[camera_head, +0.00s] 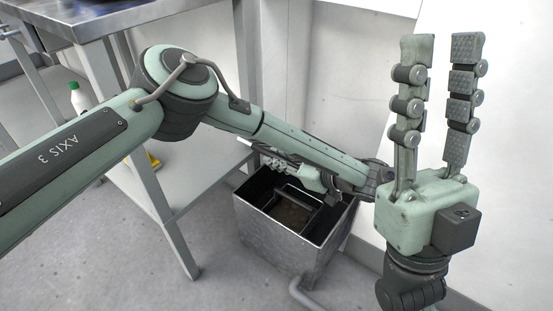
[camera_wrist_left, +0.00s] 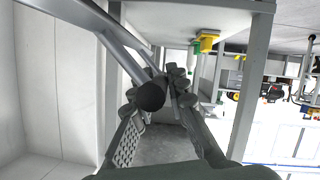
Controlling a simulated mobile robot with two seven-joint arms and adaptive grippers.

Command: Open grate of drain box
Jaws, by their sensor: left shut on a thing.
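The drain box (camera_head: 268,243) is an open grey metal box on the floor at the middle of the head view. A dark inner frame and brownish bottom show inside it. My left gripper (camera_head: 275,161) lies low over the box's back part, pointing left. In the left wrist view, its fingers (camera_wrist_left: 155,95) are closed about a grey bar (camera_wrist_left: 128,60) with a dark round end. The bar appears to be part of the grate, which is mostly hidden; its angle cannot be told. My right gripper (camera_head: 441,50) points up, open and empty, right of the box.
A steel table (camera_head: 100,15) with a lower shelf (camera_head: 185,178) stands left of the box. A white wall is close behind the box, and a pipe (camera_head: 303,294) runs in front. The floor at front left is clear.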

